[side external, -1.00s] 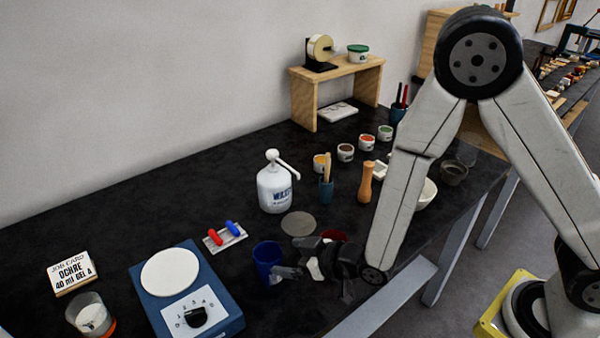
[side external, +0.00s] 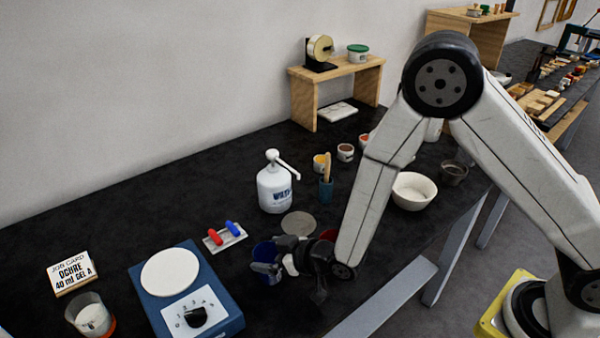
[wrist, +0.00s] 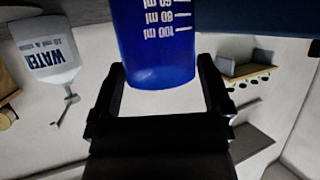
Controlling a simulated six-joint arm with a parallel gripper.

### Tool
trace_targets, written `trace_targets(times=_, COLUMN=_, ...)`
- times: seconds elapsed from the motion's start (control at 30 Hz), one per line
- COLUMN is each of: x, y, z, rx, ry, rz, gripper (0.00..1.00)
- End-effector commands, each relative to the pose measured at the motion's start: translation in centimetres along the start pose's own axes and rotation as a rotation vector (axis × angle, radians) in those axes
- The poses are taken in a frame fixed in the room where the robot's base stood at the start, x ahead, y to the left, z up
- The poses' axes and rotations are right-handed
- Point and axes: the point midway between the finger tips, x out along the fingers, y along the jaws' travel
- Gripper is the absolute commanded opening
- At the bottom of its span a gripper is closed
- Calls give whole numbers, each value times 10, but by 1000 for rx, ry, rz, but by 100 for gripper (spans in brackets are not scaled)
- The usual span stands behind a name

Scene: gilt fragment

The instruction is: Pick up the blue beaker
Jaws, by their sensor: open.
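In the wrist view the beaker (wrist: 158,45), with white volume marks, shows between the two spread fingertips of my gripper (wrist: 161,72). Whether either finger touches it I cannot tell.
A red vessel (side external: 328,235) is partly hidden behind my gripper. A grey disc (side external: 298,224), a white water bottle (side external: 274,188) and a tray with red and blue items (side external: 225,238) lie behind.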

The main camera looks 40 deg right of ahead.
Motion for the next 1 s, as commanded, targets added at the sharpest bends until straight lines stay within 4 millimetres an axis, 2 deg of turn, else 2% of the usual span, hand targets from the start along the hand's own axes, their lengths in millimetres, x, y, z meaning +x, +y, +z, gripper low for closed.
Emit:
trace_targets(times=0.5, x=1, y=0, z=0, rx=0, ry=0, rz=0, gripper=100)
trace_targets(times=0.53, x=1, y=0, z=0, rx=0, ry=0, rz=0, gripper=97)
trace_targets(times=0.7, x=1, y=0, z=0, rx=0, ry=0, rz=0, gripper=43)
trace_targets(times=0.77, x=1, y=0, z=0, rx=0, ry=0, rz=0, gripper=26)
trace_targets(times=1.0, x=1, y=0, z=0, rx=0, ry=1, rz=0, gripper=25)
